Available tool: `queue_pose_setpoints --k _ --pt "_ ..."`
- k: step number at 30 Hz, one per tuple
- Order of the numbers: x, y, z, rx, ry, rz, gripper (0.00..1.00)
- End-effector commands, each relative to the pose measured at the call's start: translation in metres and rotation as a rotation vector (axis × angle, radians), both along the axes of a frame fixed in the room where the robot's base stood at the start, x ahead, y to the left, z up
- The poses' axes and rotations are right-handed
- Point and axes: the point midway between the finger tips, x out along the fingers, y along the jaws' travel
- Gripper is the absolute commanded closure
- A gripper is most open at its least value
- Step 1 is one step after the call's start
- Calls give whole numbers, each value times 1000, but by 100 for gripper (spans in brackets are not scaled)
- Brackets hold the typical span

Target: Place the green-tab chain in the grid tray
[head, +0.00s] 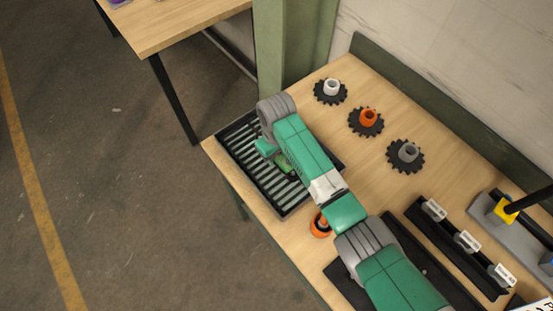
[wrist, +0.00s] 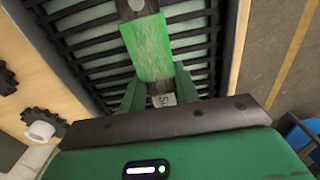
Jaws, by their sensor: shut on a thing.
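The grid tray (head: 248,180) is a black frame with pale slats at the left end of the bench. It fills much of the wrist view, with its dark rim (wrist: 226,60) at the right. My gripper (head: 274,154) is over the tray, partly hidden by my arm in the head view. In the wrist view my gripper (wrist: 160,84) is shut on the green-tab chain. Its bright green tab (wrist: 148,46) extends beyond the fingers over the slats, with a dark grey piece at its far end. I cannot tell whether the chain touches the slats.
Three dark sprockets with a white hub (head: 332,88), an orange hub (head: 369,117) and a grey hub (head: 409,151) lie along the back. An orange ring part (head: 320,226) is near the tray. A black labelled rack (head: 456,246) stands at the right. A green post (head: 290,50) rises behind the tray.

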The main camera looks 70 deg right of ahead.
Motion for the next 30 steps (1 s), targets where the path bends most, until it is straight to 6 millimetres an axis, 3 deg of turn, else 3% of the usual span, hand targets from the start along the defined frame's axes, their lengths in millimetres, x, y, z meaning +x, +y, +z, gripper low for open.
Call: queue_pose_setpoints --k 6,16,17,19,27,30 --pt "0 0 -32 0 0 0 100" --pt "0 0 -35 0 -1 0 100" --pt "0 0 -35 0 0 0 63" --pt "0 0 -34 0 0 0 50" --pt "0 0 -34 0 0 0 47" --pt "0 0 -24 0 -1 0 47"
